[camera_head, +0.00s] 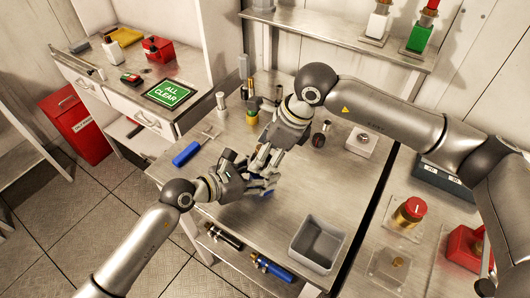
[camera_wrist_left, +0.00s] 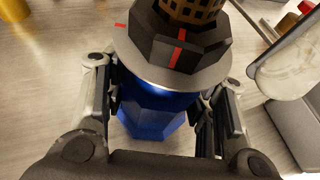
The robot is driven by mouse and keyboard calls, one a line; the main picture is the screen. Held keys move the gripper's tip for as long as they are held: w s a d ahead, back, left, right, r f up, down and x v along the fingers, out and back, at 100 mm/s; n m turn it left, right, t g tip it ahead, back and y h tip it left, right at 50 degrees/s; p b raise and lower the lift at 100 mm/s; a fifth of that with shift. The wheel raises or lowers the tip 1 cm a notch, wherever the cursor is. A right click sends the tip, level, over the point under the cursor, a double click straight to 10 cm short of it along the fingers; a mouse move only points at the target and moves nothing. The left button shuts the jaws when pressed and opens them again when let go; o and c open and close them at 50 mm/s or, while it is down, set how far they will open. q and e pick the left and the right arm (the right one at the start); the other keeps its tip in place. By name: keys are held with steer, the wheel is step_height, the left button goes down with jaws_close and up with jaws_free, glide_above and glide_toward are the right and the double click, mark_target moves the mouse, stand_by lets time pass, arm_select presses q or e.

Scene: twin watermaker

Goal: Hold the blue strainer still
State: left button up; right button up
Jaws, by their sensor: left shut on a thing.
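The blue strainer (camera_wrist_left: 155,112) fills the middle of the left wrist view. It has a blue faceted body, a grey flange, a dark collar with red marks and a brown mesh part at the top edge. My left gripper (camera_wrist_left: 158,120) has a finger on each side of the blue body and is shut on it. In the head view my left gripper (camera_head: 262,186) is over the bench, with only a little blue (camera_head: 266,193) showing. My right gripper (camera_head: 262,160) is just behind it, fingers pointing down towards the strainer; whether they touch anything is hidden.
An open grey bin (camera_head: 318,243) stands at the bench's front right. A blue-handled tool (camera_head: 187,153) lies at the left. Small bottles and fittings (camera_head: 252,112) stand behind my grippers. Bare bench lies between tool and grippers.

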steer(key=v, duration=1.1)
steer(key=shift+r, duration=0.2)
steer(key=shift+d, duration=0.15)
arm_select(q)
steer(key=o, duration=1.4)
steer(key=shift+c, duration=0.2)
